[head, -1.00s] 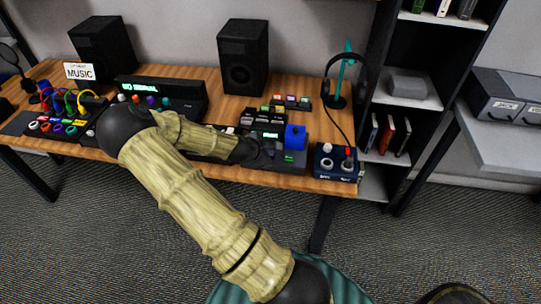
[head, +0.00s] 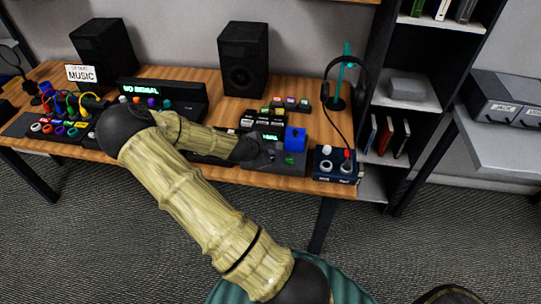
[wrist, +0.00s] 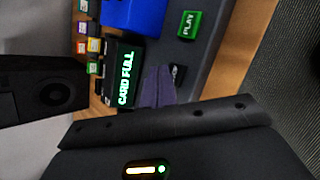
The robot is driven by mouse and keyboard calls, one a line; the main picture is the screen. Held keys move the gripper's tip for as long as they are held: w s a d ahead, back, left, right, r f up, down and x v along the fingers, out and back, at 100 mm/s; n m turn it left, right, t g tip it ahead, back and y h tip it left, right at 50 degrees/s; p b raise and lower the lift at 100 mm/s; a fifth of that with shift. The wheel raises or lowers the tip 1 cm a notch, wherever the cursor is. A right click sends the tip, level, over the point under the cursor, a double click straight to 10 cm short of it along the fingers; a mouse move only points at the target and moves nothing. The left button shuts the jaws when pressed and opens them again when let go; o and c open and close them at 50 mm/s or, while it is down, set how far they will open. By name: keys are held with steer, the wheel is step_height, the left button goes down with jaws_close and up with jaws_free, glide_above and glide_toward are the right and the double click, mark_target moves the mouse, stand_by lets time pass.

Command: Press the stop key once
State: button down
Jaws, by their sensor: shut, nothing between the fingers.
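The recorder (head: 290,160) is a dark grey box near the table's front edge, with a lit green display (wrist: 125,78) reading CARD FULL in the wrist view. It has a green PLAY key (wrist: 188,24) and a dark key (wrist: 178,73) whose label I cannot read fully; this may be the stop key. My gripper (wrist: 158,88) is shut and empty, its fingertips over the recorder right beside the dark key, partly covering it. I cannot tell whether they touch it.
A blue block (head: 295,138) stands up on the recorder. A dark box with knobs (head: 335,164) is to its right, and a headphone stand (head: 346,75) behind. A black speaker (head: 243,60) and a small pad of coloured keys (head: 286,103) are behind the recorder.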

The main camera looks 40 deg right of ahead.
step_height(320, 180, up, 5)
steer(key=p, duration=0.4)
steer(key=shift+w, duration=0.1)
stand_by(0.3)
steer(key=shift+d, duration=0.1)
stand_by(0.3)
stand_by(0.4)
